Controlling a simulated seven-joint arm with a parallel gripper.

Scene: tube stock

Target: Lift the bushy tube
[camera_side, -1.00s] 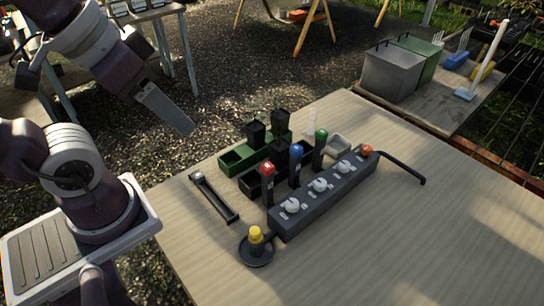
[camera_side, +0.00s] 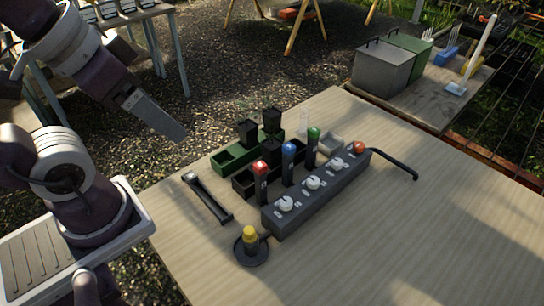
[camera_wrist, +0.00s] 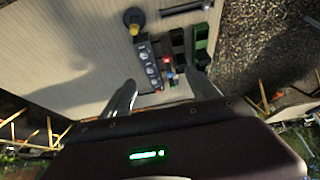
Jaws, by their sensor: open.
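Several black square tubes stand at the green tray (camera_side: 224,162) on the table: a left tube (camera_side: 248,134), a back right tube (camera_side: 272,121) and a front tube (camera_side: 271,152). Faint green wisps show above the back ones; I cannot tell which tube is bushy. The green tray also shows at the upper right of the wrist view (camera_wrist: 203,38). My gripper (camera_side: 160,118) hangs to the left of the tubes, well above the table and apart from them. In the wrist view my gripper's (camera_wrist: 161,90) two fingers are spread with nothing held between them.
A dark control box (camera_side: 322,192) with white knobs stands in front of red, blue and green-topped posts. A yellow knob (camera_side: 249,235) sits on a round base. A black bar (camera_side: 208,200) lies left. Bins (camera_side: 383,72) stand on a side bench. The table's right front is clear.

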